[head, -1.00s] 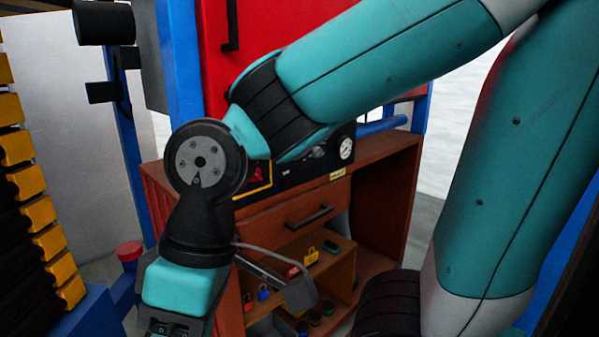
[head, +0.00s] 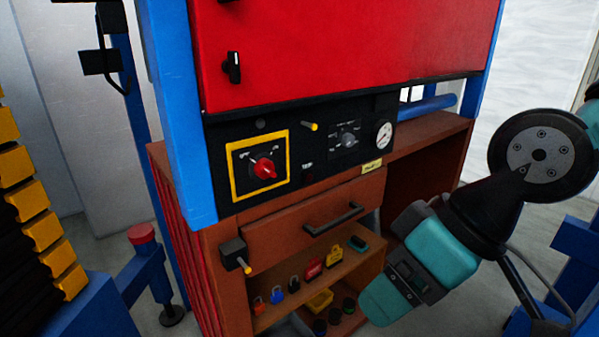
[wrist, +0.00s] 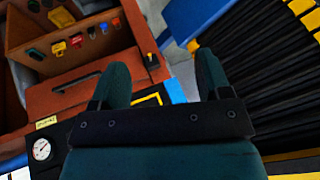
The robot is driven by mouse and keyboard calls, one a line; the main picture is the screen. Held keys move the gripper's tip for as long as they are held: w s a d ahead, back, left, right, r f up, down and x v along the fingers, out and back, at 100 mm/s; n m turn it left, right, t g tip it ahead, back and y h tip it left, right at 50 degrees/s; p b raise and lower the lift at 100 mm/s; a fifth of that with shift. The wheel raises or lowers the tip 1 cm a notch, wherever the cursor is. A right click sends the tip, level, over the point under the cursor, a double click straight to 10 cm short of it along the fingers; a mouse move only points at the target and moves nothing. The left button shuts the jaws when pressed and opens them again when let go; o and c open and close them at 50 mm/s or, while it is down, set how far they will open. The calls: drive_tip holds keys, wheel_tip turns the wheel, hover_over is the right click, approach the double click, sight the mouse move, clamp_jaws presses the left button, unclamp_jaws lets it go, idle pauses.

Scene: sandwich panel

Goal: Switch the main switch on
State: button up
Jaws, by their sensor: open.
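The main switch (head: 264,168) is a red rotary knob on a black plate with a yellow frame, at the left of the black control panel in the head view. Its position labels are too small to read. My gripper (head: 385,303) is at lower right in the head view, well to the right of and below the switch, touching nothing that I can see. In the wrist view its two teal fingers (wrist: 163,76) stand apart with nothing between them. A piece of the yellow frame (wrist: 150,99) shows there between the fingers; the knob is hidden.
Below are a drawer with a black handle (head: 334,219) and a shelf with several coloured padlocks. A blue post (head: 178,110) stands left of the switch.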

drive_tip(key=w+a+f+t+y+b, duration=0.35)
drive_tip(key=w+a+t, duration=0.2)
drive_tip(key=w, duration=0.45)
drive_tip(key=m+t+b, duration=0.1)
drive_tip(key=t+b, duration=0.2)
drive_tip(key=t, duration=0.5)
approach(270, 173)
drive_tip(key=shift+y, duration=0.45)
drive_tip(key=p+x, duration=0.9)
drive_tip(key=p, duration=0.3)
drive_tip(key=shift+w+f, duration=0.15)
drive_tip(key=shift+w, duration=0.3)
drive_tip(key=shift+w+a+f, duration=0.1)
drive_tip(key=shift+w+a, duration=0.15)
drive_tip(key=shift+w, duration=0.15)
drive_tip(key=c, duration=0.9)
